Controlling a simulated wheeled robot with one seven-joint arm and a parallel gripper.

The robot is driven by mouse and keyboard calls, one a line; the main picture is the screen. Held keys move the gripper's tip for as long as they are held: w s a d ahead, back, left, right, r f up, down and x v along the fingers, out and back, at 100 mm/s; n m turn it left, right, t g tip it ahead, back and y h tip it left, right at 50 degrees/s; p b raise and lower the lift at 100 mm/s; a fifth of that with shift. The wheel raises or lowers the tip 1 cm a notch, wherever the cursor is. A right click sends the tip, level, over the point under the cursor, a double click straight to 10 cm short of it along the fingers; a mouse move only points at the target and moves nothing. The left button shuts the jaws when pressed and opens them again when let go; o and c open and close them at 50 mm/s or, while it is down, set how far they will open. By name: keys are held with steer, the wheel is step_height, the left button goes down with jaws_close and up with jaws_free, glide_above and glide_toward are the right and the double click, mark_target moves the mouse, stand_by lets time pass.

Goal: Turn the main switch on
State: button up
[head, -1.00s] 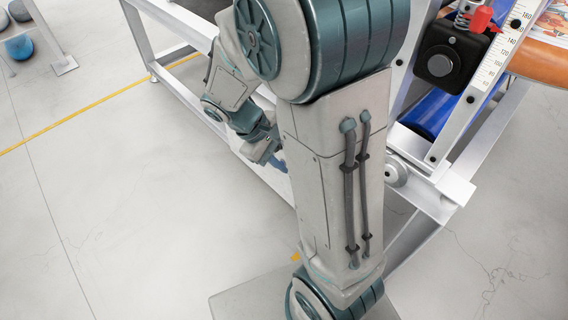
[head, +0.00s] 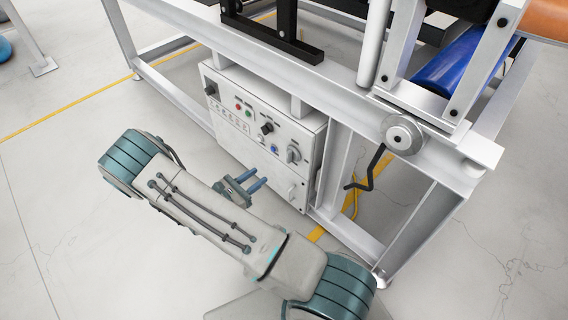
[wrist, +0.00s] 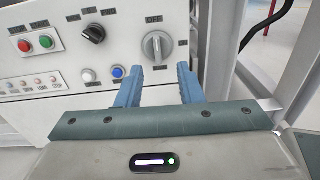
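A white control panel (head: 262,128) is mounted in the machine's lower frame. In the wrist view the rotary switch (wrist: 157,46) has a grip bar standing about upright. My gripper (head: 260,183) is in front of the panel, its blue fingers pointing towards it. In the wrist view my gripper (wrist: 160,78) is open and empty, with the rotary switch between and beyond the fingertips. The fingers appear apart from the switch.
The panel also has a black knob (wrist: 93,34), a green button (wrist: 46,41), a red button (wrist: 24,45), a blue button (wrist: 118,71) and a white button (wrist: 88,75). A black crank (head: 368,170) hangs right of the panel. Floor left of the machine is clear.

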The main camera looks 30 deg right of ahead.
mark_target(287, 154)
steer(key=shift+n+t, duration=0.3)
steer(key=b+x, duration=0.1)
steer(key=x, duration=0.3)
steer(key=b+x, duration=0.1)
steer(key=x, duration=0.4)
steer(key=f+x, duration=0.1)
steer(key=x, duration=0.3)
steer(key=shift+w+d+b, duration=0.2)
steer(key=shift+d+b, duration=0.1)
steer(key=shift+b, duration=0.1)
jaws_close()
